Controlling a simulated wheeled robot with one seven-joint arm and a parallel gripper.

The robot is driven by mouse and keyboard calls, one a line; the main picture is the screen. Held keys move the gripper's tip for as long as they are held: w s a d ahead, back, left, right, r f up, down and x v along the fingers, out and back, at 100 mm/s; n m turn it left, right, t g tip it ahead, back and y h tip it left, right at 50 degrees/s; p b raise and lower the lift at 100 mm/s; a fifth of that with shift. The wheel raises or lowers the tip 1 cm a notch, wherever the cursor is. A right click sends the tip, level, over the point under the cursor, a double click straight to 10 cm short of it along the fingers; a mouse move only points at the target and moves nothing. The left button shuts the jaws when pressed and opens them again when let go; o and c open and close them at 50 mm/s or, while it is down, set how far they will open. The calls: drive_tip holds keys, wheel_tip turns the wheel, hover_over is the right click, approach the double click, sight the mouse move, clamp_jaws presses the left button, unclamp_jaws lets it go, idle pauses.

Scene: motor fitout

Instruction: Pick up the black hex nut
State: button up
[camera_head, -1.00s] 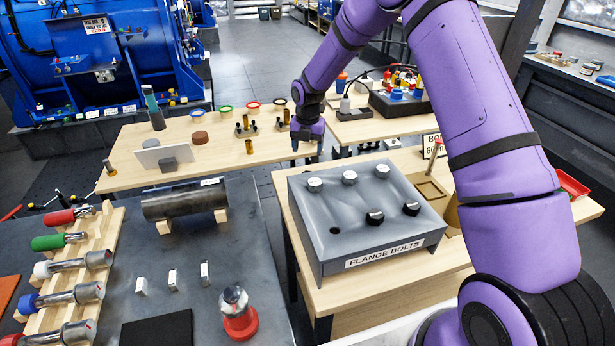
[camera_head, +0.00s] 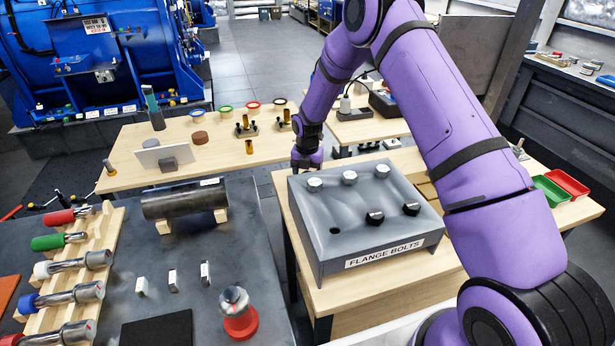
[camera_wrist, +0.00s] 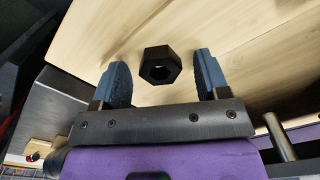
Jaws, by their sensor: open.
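The black hex nut (camera_wrist: 160,65) shows in the wrist view with its hole facing the camera. It sits between the two blue fingers of my gripper (camera_wrist: 161,60), with a gap on each side, against pale wood. My gripper is open and holds nothing. In the head view my gripper (camera_head: 306,163) is low over the wooden bench, just behind the grey flange bolts box. The nut cannot be made out in the head view.
The grey flange bolts box (camera_head: 345,240) stands close in front of my gripper, with silver and black bolt heads on top. A green tray (camera_head: 551,193) and a red tray (camera_head: 567,182) lie at the right. A metal pin (camera_wrist: 279,137) is right of my gripper in the wrist view.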

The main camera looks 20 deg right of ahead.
drive_tip(key=c, duration=1.1)
drive_tip(key=shift+o, duration=0.2)
drive_tip(key=shift+r, duration=0.15)
